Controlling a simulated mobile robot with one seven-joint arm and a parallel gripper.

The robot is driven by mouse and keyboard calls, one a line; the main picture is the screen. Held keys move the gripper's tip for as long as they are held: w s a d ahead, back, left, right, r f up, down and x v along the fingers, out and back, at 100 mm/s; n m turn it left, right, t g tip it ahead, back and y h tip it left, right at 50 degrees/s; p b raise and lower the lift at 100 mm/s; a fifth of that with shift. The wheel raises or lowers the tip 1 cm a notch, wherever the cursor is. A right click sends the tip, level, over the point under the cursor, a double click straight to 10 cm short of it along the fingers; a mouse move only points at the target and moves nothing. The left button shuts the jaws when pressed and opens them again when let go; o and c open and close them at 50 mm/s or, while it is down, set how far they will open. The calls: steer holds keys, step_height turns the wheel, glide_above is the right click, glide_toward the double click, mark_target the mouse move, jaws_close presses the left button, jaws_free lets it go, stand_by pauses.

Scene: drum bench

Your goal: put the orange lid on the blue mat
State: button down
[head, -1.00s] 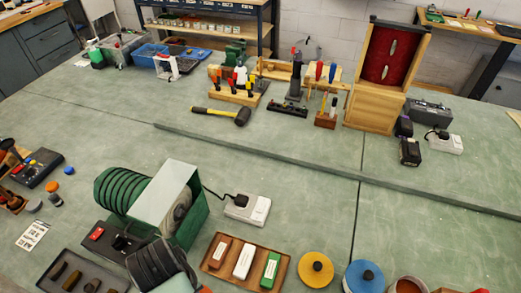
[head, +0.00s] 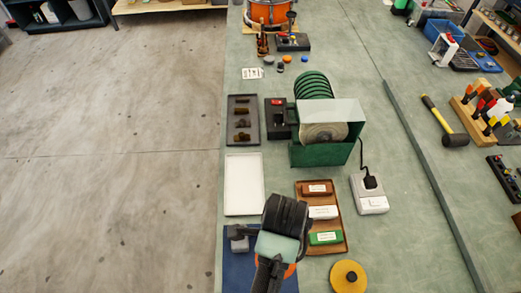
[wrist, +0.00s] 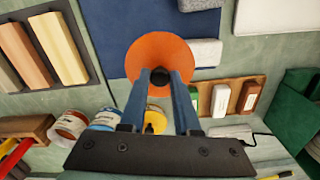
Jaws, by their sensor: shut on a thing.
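My gripper (wrist: 160,84) is shut on the black knob of the orange lid (wrist: 160,52) in the wrist view. The lid hangs below the fingers, overlapping the near edge of the blue mat (wrist: 112,40); its height above the mat is hard to tell. In the head view the blue mat (head: 235,270) lies at the bottom centre, mostly covered by my arm. A sliver of the orange lid (head: 290,271) shows beside my gripper, near the mat's right side.
A grey block (head: 238,240) sits at the mat's far-left part. A white tray (head: 244,185) stands beyond the mat. A wooden tray (head: 338,240) with bars is to the right, with a yellow lid (head: 348,277) nearer. The bench edge runs along the left.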

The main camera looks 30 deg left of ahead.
steer(key=s+a+m, duration=0.1)
steer(key=m, duration=0.1)
steer(key=a+m, duration=0.1)
steer(key=m, duration=0.1)
steer(key=s+m, duration=0.1)
steer(key=m, duration=0.1)
steer(key=shift+s+a, duration=0.35)
steer(key=shift+a, duration=0.05)
steer(key=shift+s+f+m, duration=0.1)
steer(key=shift+f+m, duration=0.2)
step_height(320, 180, down, 9)
steer(key=shift+f+p, duration=0.2)
steer(key=shift+p, duration=0.25)
steer(key=shift+f, duration=0.2)
steer(key=c, duration=0.6)
jaws_free()
steer(key=shift+c, duration=0.2)
steer(key=shift+r, duration=0.2)
